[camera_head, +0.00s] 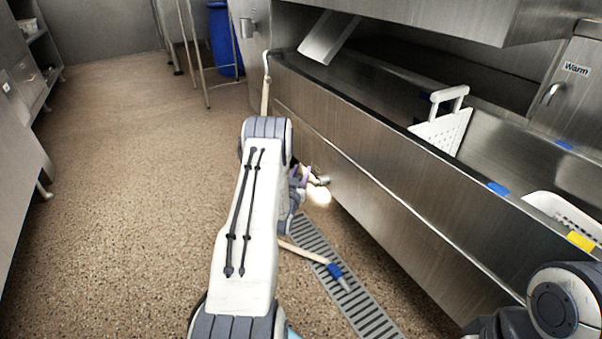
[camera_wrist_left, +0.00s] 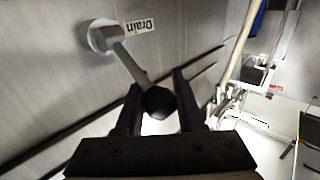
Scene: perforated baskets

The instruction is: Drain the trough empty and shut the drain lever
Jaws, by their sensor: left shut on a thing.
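The steel trough (camera_head: 350,130) runs along the right side in the head view; I cannot tell how much water is in it. The drain lever (camera_wrist_left: 132,67) is a short metal arm with a round pivot and a dark knob (camera_wrist_left: 158,101), beside a "Drain" label (camera_wrist_left: 141,26) on the steel front. My left gripper (camera_wrist_left: 158,85) is shut on the lever's knob end. In the head view the left gripper (camera_head: 304,178) is low at the trough's front, mostly hidden by my arm. My right gripper is out of view; only part of that arm shows at lower right.
A white perforated divider (camera_head: 443,128) stands in the trough, with a white basket (camera_head: 562,210) at right. A long-handled tool with a blue end (camera_head: 336,271) lies across the floor grate (camera_head: 322,256). Open floor (camera_head: 140,170) lies left; a blue bin (camera_head: 222,40) stands behind.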

